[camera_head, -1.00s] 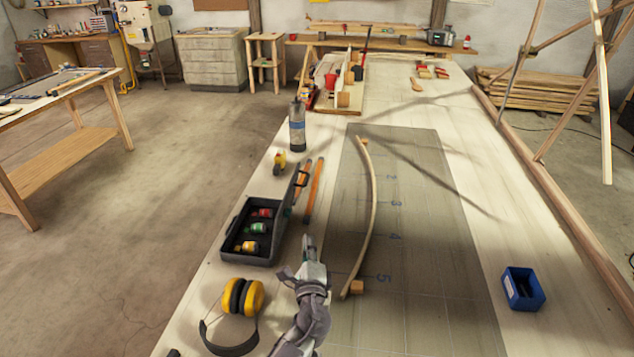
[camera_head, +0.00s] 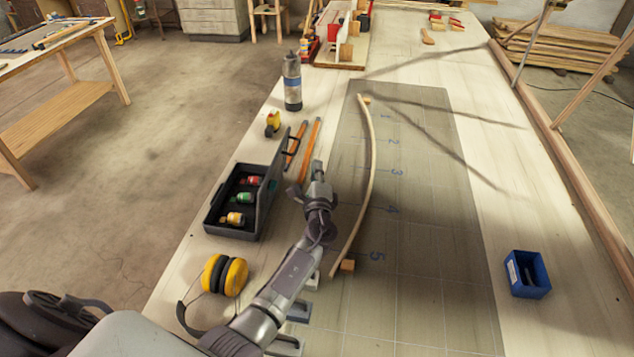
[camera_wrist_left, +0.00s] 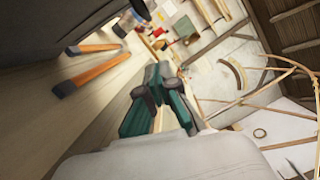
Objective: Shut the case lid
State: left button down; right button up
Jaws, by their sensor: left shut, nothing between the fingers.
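The dark case (camera_head: 232,222) lies open on the left part of the bench, with red, green and yellow-capped pieces in its tray. Its lid (camera_head: 271,185) stands up along the case's right side, with a handle on it. My left gripper (camera_head: 317,168) is shut and empty, to the right of the lid. A gap shows between them in the head view. In the left wrist view the shut fingertips (camera_wrist_left: 158,72) point along the bench, and a dark surface fills the upper left. My right gripper is not in view.
Two orange-handled tools (camera_head: 305,145) lie just beyond the lid. Yellow ear defenders (camera_head: 224,275) lie in front of the case. A bent lath (camera_head: 370,180) runs along the dark mat (camera_head: 430,220) to the right. A bottle (camera_head: 292,82) stands behind.

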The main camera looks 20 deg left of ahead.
pick_arm(q)
jog(key=a, duration=0.1)
jog(key=w+a+r+p, duration=0.1)
jog(key=a, duration=0.1)
jog(key=a+p, duration=0.1)
jog(key=shift+w+a+r, duration=0.2)
jog(key=shift+w+a, duration=0.15)
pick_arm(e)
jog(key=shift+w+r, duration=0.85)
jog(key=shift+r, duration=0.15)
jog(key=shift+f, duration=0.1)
